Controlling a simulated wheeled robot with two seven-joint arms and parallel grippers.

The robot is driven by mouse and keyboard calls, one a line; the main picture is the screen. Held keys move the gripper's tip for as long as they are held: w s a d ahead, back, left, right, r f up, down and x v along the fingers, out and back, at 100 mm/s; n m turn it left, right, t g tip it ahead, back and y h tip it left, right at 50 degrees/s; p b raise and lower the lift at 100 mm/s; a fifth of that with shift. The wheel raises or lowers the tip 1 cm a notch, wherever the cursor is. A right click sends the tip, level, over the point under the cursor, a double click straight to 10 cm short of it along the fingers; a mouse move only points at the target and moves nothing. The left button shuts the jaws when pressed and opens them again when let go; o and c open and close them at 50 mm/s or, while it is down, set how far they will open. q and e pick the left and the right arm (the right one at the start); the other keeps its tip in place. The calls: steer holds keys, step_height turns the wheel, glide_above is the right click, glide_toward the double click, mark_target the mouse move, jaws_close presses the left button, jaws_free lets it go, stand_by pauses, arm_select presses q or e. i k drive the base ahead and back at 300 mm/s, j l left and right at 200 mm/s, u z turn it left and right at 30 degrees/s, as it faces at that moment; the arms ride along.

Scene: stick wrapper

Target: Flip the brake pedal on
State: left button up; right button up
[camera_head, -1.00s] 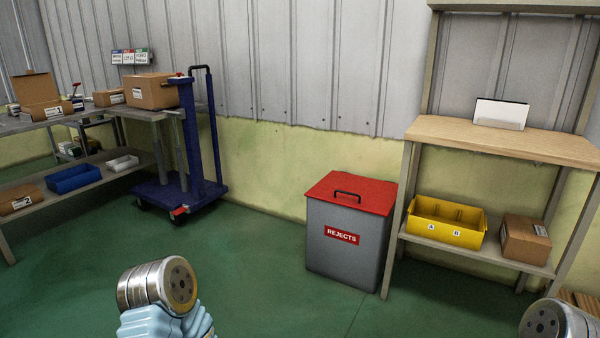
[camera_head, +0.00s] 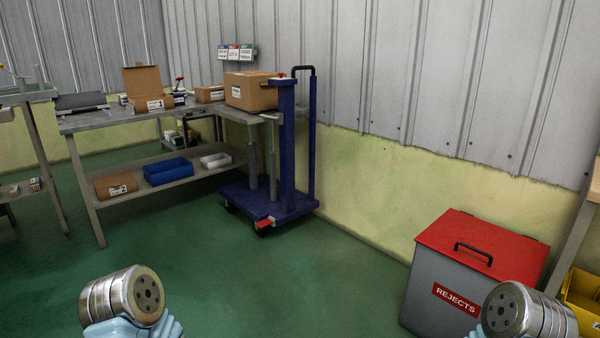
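The brake pedal (camera_head: 264,223) is a small red lever low on the front of the blue wheeled lift cart (camera_head: 289,150), near a caster at floor level. It is small in view, and I cannot tell whether it is up or down. The cart stands beyond both of my arms, against the workbench corner. Metal wrist ends of my arms show at the lower left and lower right, well short of the cart. The fingers of my left and right grippers are not visible.
A red-lidded rejects bin (camera_head: 475,265) stands at the right by the wall. A grey workbench (camera_head: 140,117) with cardboard boxes is at the left and behind the cart. A yellow bin (camera_head: 583,295) is at the right edge. Green floor (camera_head: 280,285) is clear before the cart.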

mark_target(265, 222)
steer(key=i+j, duration=0.2)
steer(key=j, duration=0.15)
steer(key=i+j, duration=0.2)
steer(key=j, duration=0.15)
steer(key=i+j, duration=0.15)
steer(key=j, duration=0.2)
steer(key=i+j, duration=0.2)
steer(key=j, duration=0.2)
steer(key=j+u, duration=0.1)
steer(key=u, duration=0.25)
steer(key=i+l+u, duration=0.3)
steer(key=i+u, duration=0.15)
steer(key=i+l+u, duration=0.4)
steer(key=i+l, duration=0.3)
steer(key=i+l+u, duration=0.1)
steer(key=i+l, duration=0.2)
steer(key=l, duration=0.15)
steer(key=i+l, duration=0.25)
steer(key=l, duration=0.2)
steer(key=i+l+u, duration=0.1)
steer(key=i+l, duration=0.2)
steer(key=l, duration=0.1)
